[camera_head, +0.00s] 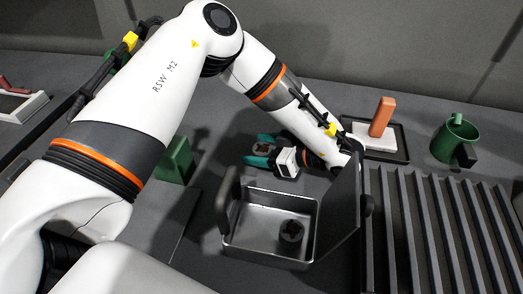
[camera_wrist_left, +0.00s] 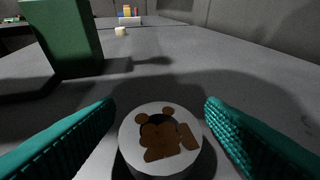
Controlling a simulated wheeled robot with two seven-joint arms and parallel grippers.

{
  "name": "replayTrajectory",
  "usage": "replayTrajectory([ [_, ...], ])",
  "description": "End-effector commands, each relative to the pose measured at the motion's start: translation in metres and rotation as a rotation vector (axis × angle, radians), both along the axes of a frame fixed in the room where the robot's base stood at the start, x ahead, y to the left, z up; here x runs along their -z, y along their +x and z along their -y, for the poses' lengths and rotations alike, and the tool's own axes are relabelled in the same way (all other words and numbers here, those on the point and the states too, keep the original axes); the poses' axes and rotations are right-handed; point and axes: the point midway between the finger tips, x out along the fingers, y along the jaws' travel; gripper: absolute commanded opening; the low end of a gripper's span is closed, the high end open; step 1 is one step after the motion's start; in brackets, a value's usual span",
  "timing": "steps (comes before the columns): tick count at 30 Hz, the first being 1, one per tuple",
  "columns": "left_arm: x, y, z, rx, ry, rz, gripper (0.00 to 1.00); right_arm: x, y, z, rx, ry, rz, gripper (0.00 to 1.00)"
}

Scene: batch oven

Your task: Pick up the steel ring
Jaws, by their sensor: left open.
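A round light-grey piece with a brown and dark inside, which looks like a steel ring (camera_wrist_left: 128,150), sits between the spread teal fingers of my left gripper (camera_wrist_left: 160,103). In the head view the left gripper (camera_head: 254,149) is open around this ring (camera_head: 262,148), behind the metal box. A similar round piece (camera_head: 291,231) lies inside the open metal box (camera_head: 250,248). My right gripper is not in view.
The box has a raised dark lid (camera_head: 340,210) on its right. A green block (camera_head: 175,160) stands left of the gripper, and also shows in the wrist view (camera_wrist_left: 66,38). A ribbed rack (camera_head: 420,230), green mug (camera_head: 455,139) and tray with an orange-handled block (camera_head: 382,118) are right.

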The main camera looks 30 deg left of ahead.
Motion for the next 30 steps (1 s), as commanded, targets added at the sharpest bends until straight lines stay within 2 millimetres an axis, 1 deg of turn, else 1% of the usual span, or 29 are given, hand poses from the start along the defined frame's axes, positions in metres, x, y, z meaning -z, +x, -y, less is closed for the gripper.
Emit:
replayTrajectory([
  [5,0.000,0.000,0.000,0.001,0.000,0.000,0.64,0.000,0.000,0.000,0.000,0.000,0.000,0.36],
  [6,0.000,0.000,0.000,0.001,0.000,0.000,0.62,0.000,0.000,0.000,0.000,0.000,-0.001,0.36],
  [11,0.000,0.000,0.000,0.001,0.000,0.001,0.36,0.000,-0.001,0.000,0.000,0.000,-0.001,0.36],
  [12,0.000,0.000,0.000,0.001,0.000,0.000,0.30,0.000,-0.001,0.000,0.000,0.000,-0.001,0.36],
  [15,0.000,0.000,0.000,0.000,0.000,0.000,0.15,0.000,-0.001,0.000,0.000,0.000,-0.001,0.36],
  [23,-0.003,0.001,0.000,0.000,0.000,0.002,0.15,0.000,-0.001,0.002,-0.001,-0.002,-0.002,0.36],
  [26,-0.015,0.001,0.000,0.000,0.000,0.005,0.15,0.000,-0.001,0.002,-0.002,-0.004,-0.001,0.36],
  [30,-0.043,0.002,0.000,0.001,0.001,0.007,0.15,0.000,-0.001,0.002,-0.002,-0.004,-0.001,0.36],
])
